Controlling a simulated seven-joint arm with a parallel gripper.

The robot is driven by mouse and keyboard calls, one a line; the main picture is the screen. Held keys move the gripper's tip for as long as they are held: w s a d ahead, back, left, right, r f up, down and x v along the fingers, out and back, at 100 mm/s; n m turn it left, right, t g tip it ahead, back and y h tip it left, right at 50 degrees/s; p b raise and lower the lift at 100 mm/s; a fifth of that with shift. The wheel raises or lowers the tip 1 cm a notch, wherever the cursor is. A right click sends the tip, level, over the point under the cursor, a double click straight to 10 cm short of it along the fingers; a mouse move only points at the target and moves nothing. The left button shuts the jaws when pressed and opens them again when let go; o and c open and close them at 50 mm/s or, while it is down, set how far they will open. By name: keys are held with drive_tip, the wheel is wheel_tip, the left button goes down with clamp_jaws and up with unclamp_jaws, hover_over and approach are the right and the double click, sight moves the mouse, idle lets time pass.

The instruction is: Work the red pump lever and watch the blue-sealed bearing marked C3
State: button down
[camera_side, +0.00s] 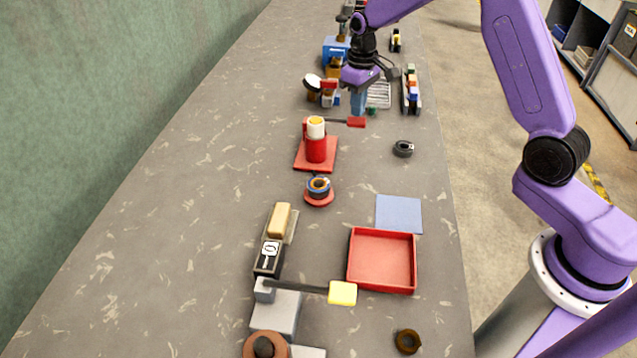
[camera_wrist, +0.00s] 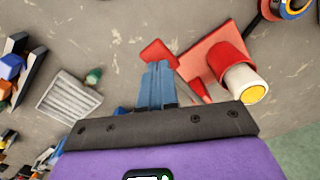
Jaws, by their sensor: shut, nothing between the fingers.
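The red pump (camera_side: 316,149) stands on a red square base, with a pale yellow-topped cap. Its lever runs right to a flat red pad (camera_side: 356,123). My gripper (camera_side: 358,113) is shut and empty, its blue fingertips right over the pad; I cannot tell whether they touch it. In the wrist view the pad (camera_wrist: 157,51) shows just past the shut fingers (camera_wrist: 157,68), and the pump (camera_wrist: 228,67) is to their right. A bearing with a blue ring (camera_side: 319,186) sits on a round red stand in front of the pump; no C3 marking is legible.
A dark bearing (camera_side: 403,148) lies right of the pump. Nearer are a blue mat (camera_side: 399,214), an empty red tray (camera_side: 382,260), a yellow-padded lever (camera_side: 342,293) and a brown ring (camera_side: 407,341). A wire rack (camera_side: 378,95) stands behind my gripper. The bench's left side is clear.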

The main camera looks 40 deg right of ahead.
sight(357, 120)
drive_tip(key=shift+f, duration=2.3)
drive_tip(key=shift+r, duration=3.8)
